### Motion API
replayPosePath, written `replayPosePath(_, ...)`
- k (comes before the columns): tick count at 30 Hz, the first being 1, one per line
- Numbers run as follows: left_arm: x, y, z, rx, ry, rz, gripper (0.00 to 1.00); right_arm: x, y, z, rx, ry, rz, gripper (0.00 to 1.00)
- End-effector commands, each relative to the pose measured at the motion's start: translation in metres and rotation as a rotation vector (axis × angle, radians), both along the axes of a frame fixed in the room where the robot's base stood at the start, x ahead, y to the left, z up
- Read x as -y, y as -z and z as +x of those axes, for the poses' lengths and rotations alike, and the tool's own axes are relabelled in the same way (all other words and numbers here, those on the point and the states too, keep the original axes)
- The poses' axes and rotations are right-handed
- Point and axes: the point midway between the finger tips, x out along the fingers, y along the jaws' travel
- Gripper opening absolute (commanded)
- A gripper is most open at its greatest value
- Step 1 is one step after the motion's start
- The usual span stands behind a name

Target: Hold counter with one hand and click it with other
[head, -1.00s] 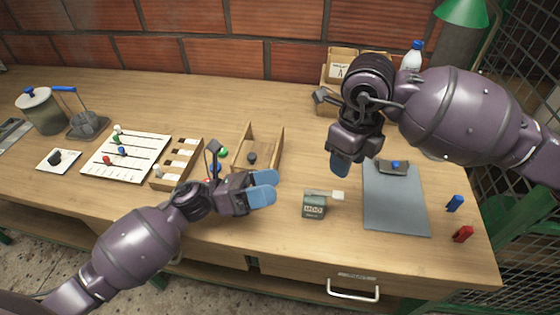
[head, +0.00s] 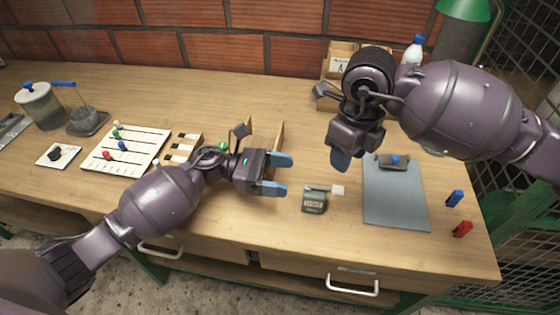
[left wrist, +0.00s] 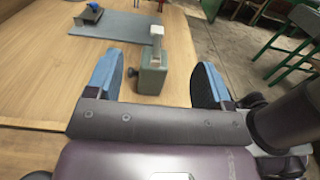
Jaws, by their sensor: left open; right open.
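The counter (head: 314,203) is a small grey-green box with a number display on its front and a lever with a pale tab on top. It stands on the wooden table. My left gripper (head: 278,174) is open and empty just left of the counter, its blue fingertips pointing toward it. In the left wrist view the counter (left wrist: 152,75) stands upright ahead, between the lines of the two fingers, apart from both. My right gripper (head: 341,160) is above and behind the counter, pointing down, with nothing seen in it.
A grey clipboard (head: 396,200) lies right of the counter, with a blue clip (head: 454,198) and a red clip (head: 462,229) beyond it. A wooden tray (head: 279,138) is partly hidden behind my left gripper. Clear table lies around the counter's front.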

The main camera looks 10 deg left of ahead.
Motion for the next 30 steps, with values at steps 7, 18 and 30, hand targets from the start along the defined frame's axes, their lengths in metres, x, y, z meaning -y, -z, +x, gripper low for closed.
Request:
replayPosePath(7, 0.016, 0.025, 0.000, 0.002, 0.001, -0.003, 0.74, 0.000, 0.000, 0.000, 0.000, 0.000, 0.000, 0.43)
replayPosePath(18, 0.065, 0.025, 0.000, 0.000, 0.000, -0.001, 0.74, 0.000, 0.000, 0.000, 0.000, 0.000, 0.000, 0.43)
replayPosePath(30, 0.075, 0.025, 0.000, 0.000, -0.001, -0.001, 0.74, 0.000, 0.000, 0.000, 0.000, 0.000, 0.000, 0.43)
